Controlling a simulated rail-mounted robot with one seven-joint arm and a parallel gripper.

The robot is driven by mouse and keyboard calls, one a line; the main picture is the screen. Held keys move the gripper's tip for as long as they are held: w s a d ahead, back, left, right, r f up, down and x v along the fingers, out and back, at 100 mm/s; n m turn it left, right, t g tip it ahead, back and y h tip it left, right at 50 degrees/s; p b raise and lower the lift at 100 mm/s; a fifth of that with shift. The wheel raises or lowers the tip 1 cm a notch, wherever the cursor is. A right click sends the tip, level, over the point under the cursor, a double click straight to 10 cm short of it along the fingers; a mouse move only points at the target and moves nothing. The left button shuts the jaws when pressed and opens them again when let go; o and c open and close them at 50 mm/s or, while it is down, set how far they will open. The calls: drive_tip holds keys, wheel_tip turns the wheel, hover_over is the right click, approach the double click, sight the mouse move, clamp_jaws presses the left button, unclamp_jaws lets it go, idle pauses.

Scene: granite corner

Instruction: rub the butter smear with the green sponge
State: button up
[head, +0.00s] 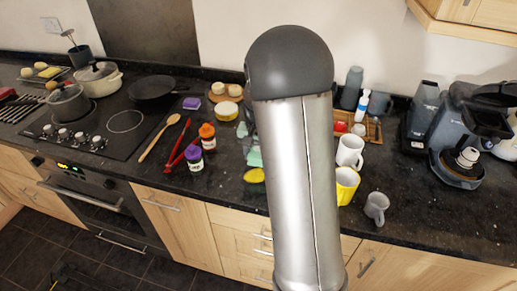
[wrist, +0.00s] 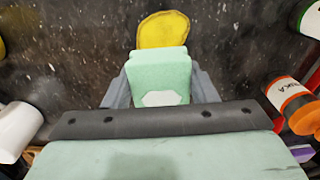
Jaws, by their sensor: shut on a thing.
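The butter smear (wrist: 163,29) is a yellow rounded patch on the dark speckled counter, at the top middle of the wrist view. It also shows in the head view (head: 254,175), just left of my arm. My gripper (wrist: 159,88) is shut on the green sponge (wrist: 158,66), a pale mint block between its two grey fingers. The sponge's far edge lines up with the smear's near edge in the wrist view; I cannot tell whether they touch. In the head view my arm hides most of the gripper.
A purple-lidded jar (head: 194,157) and an orange-lidded jar (head: 207,136) stand left of the smear, beside red tongs (head: 181,147). A yellow mug (head: 346,186), white mug (head: 350,151) and grey mug (head: 376,207) stand right of my arm. Counter in front of the jars is clear.

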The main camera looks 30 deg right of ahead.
sight(252, 188)
wheel_tip(252, 188, down, 5)
drive_tip(key=shift+r+b, duration=0.2)
drive_tip(key=shift+b, duration=1)
drive_tip(key=shift+s+a+r, duration=0.1)
drive_tip(key=shift+s+a, duration=0.1)
drive_tip(key=shift+c, duration=0.3)
drive_tip(key=shift+s+a+f, duration=0.2)
drive_tip(key=shift+s+a, duration=0.35)
drive_tip(key=shift+s, duration=0.05)
drive_tip(key=shift+s+a, duration=1.8)
drive_tip(key=shift+s, duration=0.15)
drive_tip(key=shift+w+d+p, duration=0.5)
drive_tip(key=shift+w+d, duration=2)
drive_tip(key=shift+w, duration=0.2)
drive_tip(key=shift+s+a+b, duration=0.55)
drive_tip(key=shift+s+a, duration=1.9)
drive_tip(key=shift+s, duration=0.2)
drive_tip(key=shift+w+d, duration=2.4)
drive_tip(key=shift+w, duration=0.2)
drive_tip(key=shift+w+d+r+p, duration=0.15)
drive_tip(key=shift+r+p, duration=0.1)
drive_tip(key=shift+p, duration=0.2)
drive_tip(key=shift+r+p, duration=2.2)
drive_tip(key=shift+r, duration=1.65)
